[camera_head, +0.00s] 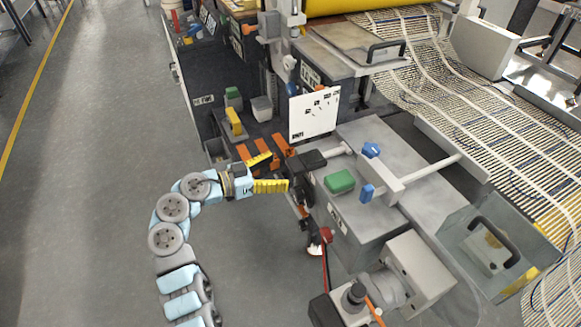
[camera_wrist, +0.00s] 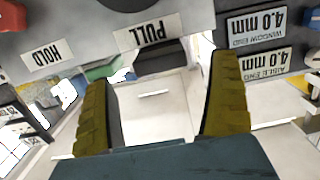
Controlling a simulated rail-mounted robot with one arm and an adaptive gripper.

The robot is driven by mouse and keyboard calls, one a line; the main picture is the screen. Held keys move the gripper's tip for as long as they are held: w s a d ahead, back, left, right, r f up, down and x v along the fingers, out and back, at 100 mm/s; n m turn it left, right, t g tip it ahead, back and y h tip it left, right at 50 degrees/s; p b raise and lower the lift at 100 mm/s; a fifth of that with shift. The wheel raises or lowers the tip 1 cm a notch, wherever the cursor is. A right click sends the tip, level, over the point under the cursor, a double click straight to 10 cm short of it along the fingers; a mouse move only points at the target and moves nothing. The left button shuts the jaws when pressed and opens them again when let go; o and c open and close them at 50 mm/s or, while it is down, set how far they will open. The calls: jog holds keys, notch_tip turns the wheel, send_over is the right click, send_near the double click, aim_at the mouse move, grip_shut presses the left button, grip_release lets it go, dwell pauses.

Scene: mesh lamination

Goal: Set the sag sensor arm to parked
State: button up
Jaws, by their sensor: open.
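My gripper (camera_head: 279,172) has yellow fingers and points right at the side of a grey machine (camera_head: 395,150). Its fingers are spread and empty in the wrist view (camera_wrist: 162,78). A black block (camera_head: 308,160) on a light rod (camera_head: 337,150) sits just beyond the fingertips. In the wrist view a dark block (camera_wrist: 160,57) lies below an upside-down PULL label (camera_wrist: 148,31), between and beyond the fingers. A HOLD label (camera_wrist: 47,54) is left of it. No part is clearly marked as the sag sensor arm, so I cannot tell which it is.
A green block (camera_head: 340,182) and blue knobs (camera_head: 371,150) sit on the machine top. A white board (camera_head: 313,114) stands behind the gripper. A red knob (camera_head: 326,235) is in front. Two 4.0 mm labels (camera_wrist: 259,22) are at the right. The left floor (camera_head: 90,180) is free.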

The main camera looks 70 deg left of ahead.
jog(key=s, duration=0.7)
jog(key=shift+d+r, duration=0.15)
jog(key=shift+r, duration=0.25)
